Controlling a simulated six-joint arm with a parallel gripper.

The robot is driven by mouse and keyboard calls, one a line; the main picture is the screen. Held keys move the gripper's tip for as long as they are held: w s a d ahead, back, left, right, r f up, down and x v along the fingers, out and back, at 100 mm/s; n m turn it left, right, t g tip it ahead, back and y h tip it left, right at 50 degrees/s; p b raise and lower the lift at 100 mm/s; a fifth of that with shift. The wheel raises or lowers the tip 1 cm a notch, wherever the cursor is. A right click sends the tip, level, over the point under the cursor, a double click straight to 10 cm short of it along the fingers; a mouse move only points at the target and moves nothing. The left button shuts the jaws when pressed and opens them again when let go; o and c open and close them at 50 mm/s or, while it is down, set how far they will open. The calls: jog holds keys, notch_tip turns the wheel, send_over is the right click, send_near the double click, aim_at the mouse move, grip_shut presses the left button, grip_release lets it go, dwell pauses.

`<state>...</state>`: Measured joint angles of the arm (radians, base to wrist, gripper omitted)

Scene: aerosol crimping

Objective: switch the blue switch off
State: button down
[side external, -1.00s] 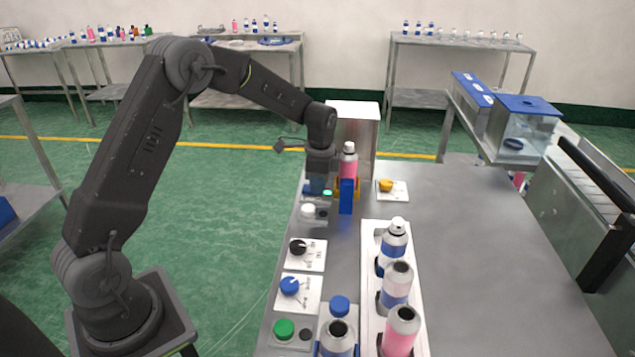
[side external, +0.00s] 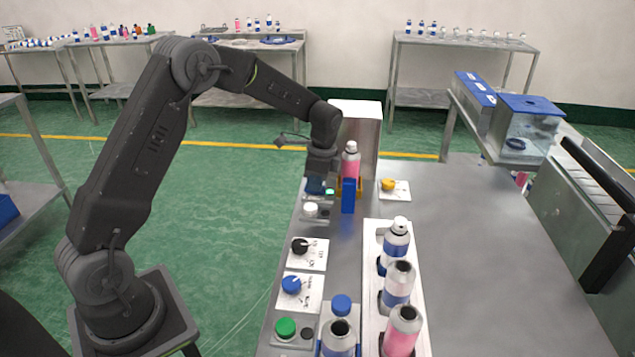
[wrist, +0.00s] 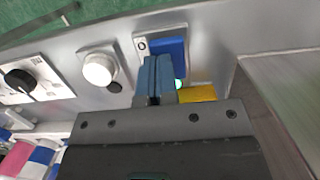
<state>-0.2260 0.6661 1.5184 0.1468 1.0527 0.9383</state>
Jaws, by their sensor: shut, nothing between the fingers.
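The blue switch (wrist: 176,46) is a flat blue rocker on a light plate marked "O" at its left, in the upper middle of the wrist view. My gripper (wrist: 154,62) is shut and empty, its blue-grey fingers overlapping the switch's lower left part in that view. I cannot tell whether they touch it. In the side view my gripper (side external: 315,187) is low at the far left part of the table and hides most of the switch. A green light (wrist: 179,84) shows beside the fingers.
A white knob (wrist: 98,69) and a black knob (wrist: 20,80) stand left of the switch in the wrist view. A pink can (side external: 350,168) stands in a blue and yellow holder just right of my gripper, before a metal housing (side external: 368,130). A bottle rack (side external: 372,240) is nearer.

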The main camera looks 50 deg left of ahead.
aim_at(324, 191)
jog(key=shift+s+a+f, duration=0.1)
jog(key=shift+s+a, duration=0.05)
notch_tip(324, 191, up, 14)
jog(key=w+d, duration=0.1)
jog(key=shift+w+d, duration=0.4)
jog(key=s+d+r+n+t, duration=0.2)
jog(key=s+d+r, duration=0.2)
jog(key=s, duration=0.3)
jog(key=s+d+r+n+t, duration=0.2)
jog(key=s+d+r, duration=0.15)
jog(key=s, duration=0.35)
jog(key=s+d+f+n+t, duration=0.1)
jog(key=s+d+f+n, duration=0.1)
jog(key=s, duration=0.5)
jog(key=s+d+f+n+t+h, duration=0.1)
jog(key=s+d+n+t, duration=0.1)
jog(key=s, duration=0.5)
jog(key=shift+s+f+n, duration=0.2)
jog(key=shift+f+n, duration=0.2)
jog(key=shift+n, duration=0.1)
